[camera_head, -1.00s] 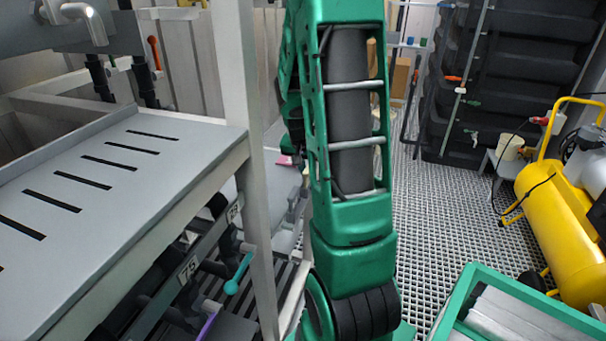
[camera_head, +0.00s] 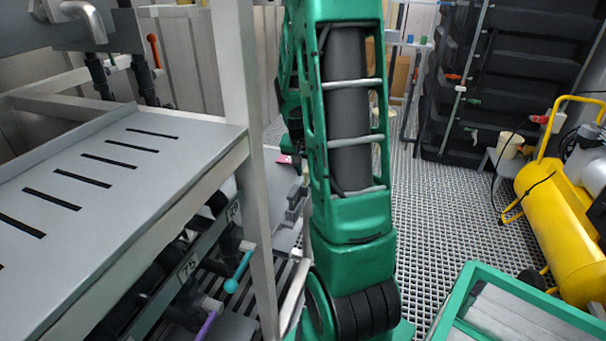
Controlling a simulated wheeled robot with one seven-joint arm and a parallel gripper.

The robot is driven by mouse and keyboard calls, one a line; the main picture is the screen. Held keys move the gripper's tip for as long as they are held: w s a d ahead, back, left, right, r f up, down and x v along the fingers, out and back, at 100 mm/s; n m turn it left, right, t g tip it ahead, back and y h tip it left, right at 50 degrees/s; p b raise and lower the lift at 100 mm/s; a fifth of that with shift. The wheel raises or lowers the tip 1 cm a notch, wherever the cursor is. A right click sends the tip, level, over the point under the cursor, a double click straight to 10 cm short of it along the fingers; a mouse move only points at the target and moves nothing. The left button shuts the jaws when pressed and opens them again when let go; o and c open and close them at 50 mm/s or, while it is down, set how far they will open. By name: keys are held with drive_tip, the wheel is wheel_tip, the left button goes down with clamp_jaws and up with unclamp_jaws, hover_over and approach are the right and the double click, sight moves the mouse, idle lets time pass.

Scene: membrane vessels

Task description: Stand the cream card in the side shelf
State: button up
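I cannot make out the cream card in the camera_head view. A grey shelf plate (camera_head: 110,182) with several dark slots lies at the left on a pale frame; I cannot tell whether it is the side shelf. My green arm stands in the middle and hides what is behind it. A dark part at my arm's far end shows just left of the upper green link. I cannot make out my gripper's fingers or anything held there.
A pale upright post (camera_head: 246,150) stands between the slotted plate and my arm. Below the plate are dark pipes and a teal-handled valve (camera_head: 238,272). A yellow tank (camera_head: 560,230) stands at the right, and black stacked bins (camera_head: 510,80) at the back. Grated floor (camera_head: 440,210) is open between.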

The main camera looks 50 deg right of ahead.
drive_tip(key=shift+r, duration=0.15)
drive_tip(key=v, duration=1)
drive_tip(key=shift+a+r, duration=0.2)
idle(0.3)
drive_tip(key=s+a+r+n+g+y, duration=0.1)
drive_tip(key=s+a+n+y, duration=0.3)
drive_tip(key=s+a, duration=1.4)
drive_tip(key=s+n, duration=0.1)
drive_tip(key=n, duration=0.2)
drive_tip(key=shift+a+r+g, duration=0.2)
drive_tip(key=shift+a+g, duration=0.1)
drive_tip(key=shift+a, duration=0.05)
